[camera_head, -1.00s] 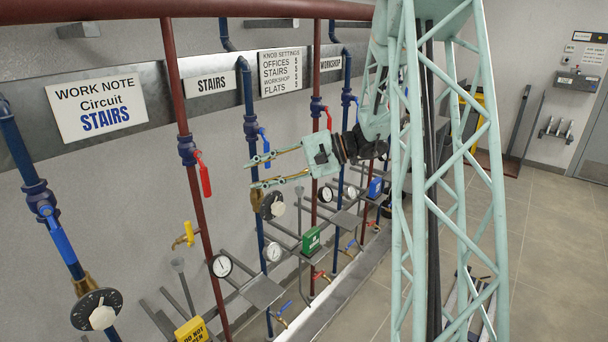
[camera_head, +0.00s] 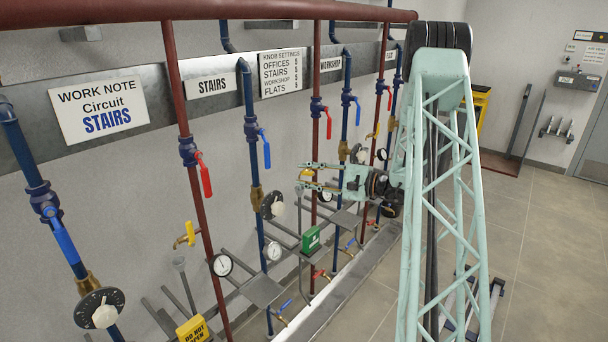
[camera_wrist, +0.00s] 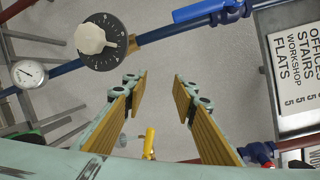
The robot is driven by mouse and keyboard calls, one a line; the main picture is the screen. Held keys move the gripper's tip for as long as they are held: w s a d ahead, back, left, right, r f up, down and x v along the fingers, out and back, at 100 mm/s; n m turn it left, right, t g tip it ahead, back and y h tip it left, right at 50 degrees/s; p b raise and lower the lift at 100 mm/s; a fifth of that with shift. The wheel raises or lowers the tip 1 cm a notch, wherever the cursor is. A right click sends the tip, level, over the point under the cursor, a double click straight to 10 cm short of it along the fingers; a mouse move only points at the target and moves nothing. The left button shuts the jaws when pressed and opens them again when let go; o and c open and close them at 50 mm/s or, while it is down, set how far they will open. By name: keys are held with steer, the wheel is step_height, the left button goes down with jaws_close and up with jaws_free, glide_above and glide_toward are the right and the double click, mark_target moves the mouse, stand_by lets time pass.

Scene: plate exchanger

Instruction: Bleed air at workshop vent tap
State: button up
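The workshop vent tap, a small yellow tap (camera_head: 307,173), sits on the red pipe (camera_head: 316,140) left of the WORKSHOP sign (camera_head: 331,64). My gripper (camera_head: 304,175) is open and empty, its two fingers pointing left. In the head view the tap appears between the fingertips; I cannot tell the depth between them. In the wrist view a yellow tap handle (camera_wrist: 149,144) shows low in the picture, between the finger bases. Only bare wall shows between the open fingertips (camera_wrist: 160,85). The tap's spout is not clear.
A black dial with a white knob (camera_wrist: 98,40) and a gauge (camera_wrist: 28,73) lie near my fingers. Blue lever valves (camera_head: 264,148), a red lever (camera_head: 203,175) and a green tag (camera_head: 311,240) crowd the wall. The floor (camera_head: 545,240) at right is mostly clear.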

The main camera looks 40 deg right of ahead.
mark_target(308, 174)
steer(key=s+d+f+m+t+h, duration=0.1)
steer(key=d+f+h, duration=0.1)
steer(key=d, duration=0.4)
steer(key=d+f+m+t+h, duration=0.1)
steer(key=d+f+m+h, duration=0.1)
steer(key=d+f, duration=0.3)
steer(key=shift+s+d+f, duration=0.3)
steer(key=shift+s+d, duration=0.1)
steer(key=shift+d, duration=0.35)
steer(key=shift+w+a+b, duration=0.2)
steer(key=shift+w+a, duration=0.25)
steer(key=shift+w, duration=1.8)
steer(key=shift+w+a+b, duration=0.2)
steer(key=shift+w+a, duration=0.25)
steer(key=shift+w, duration=1.8)
steer(key=shift+w+a+b, duration=0.2)
steer(key=shift+w+a, duration=0.25)
steer(key=shift+w, duration=1.8)
steer(key=shift+c, duration=0.2)
jaws_close()
